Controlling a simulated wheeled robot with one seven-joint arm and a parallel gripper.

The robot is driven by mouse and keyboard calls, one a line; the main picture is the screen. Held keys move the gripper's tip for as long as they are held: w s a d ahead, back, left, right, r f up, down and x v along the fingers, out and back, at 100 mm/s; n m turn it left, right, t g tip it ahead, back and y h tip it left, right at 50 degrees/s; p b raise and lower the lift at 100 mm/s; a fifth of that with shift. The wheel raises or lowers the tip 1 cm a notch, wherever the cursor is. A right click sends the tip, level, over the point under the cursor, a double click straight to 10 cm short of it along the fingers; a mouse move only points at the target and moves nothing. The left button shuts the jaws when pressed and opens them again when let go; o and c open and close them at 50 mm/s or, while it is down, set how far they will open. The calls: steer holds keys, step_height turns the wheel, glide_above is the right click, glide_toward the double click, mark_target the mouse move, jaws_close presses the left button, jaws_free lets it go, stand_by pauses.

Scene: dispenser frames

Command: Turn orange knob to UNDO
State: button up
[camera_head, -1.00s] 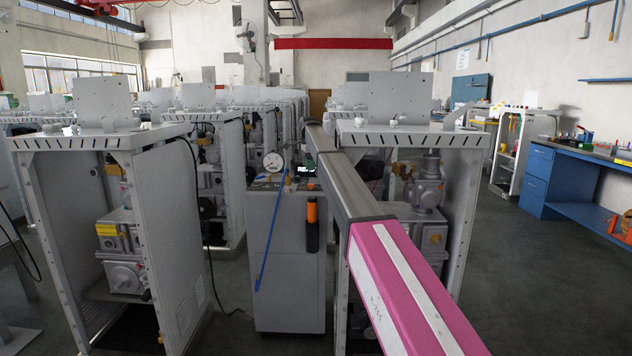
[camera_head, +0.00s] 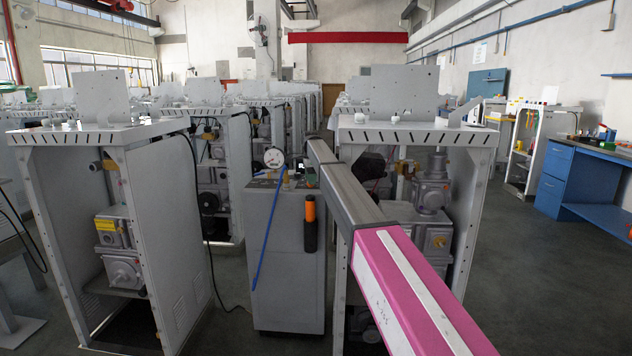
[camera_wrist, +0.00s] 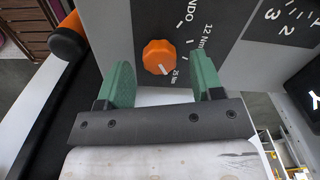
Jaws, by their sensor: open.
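The orange knob (camera_wrist: 158,56) sits on a dark panel (camera_wrist: 120,20) in the wrist view. A white mark on its lower edge points towards the "25 Nm" label. The "12 Nm" label and a partly cut "UNDO" label (camera_wrist: 190,12) lie further up the panel. My gripper (camera_wrist: 161,62) is open, with its green fingers on either side of the knob and a gap on each side. How near the fingertips are to the panel is hard to tell. In the head view my arm reaches over the grey cabinet (camera_head: 285,265), and the knob is hidden.
A round gauge (camera_head: 274,158) stands on the cabinet top. A black tool with an orange end (camera_head: 310,222) hangs on its front, and the end shows in the wrist view (camera_wrist: 68,40). A blue hose (camera_head: 268,235) hangs there too. Grey frames (camera_head: 150,200) flank the cabinet closely.

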steer(key=shift+f, duration=0.65)
steer(key=c, duration=0.9)
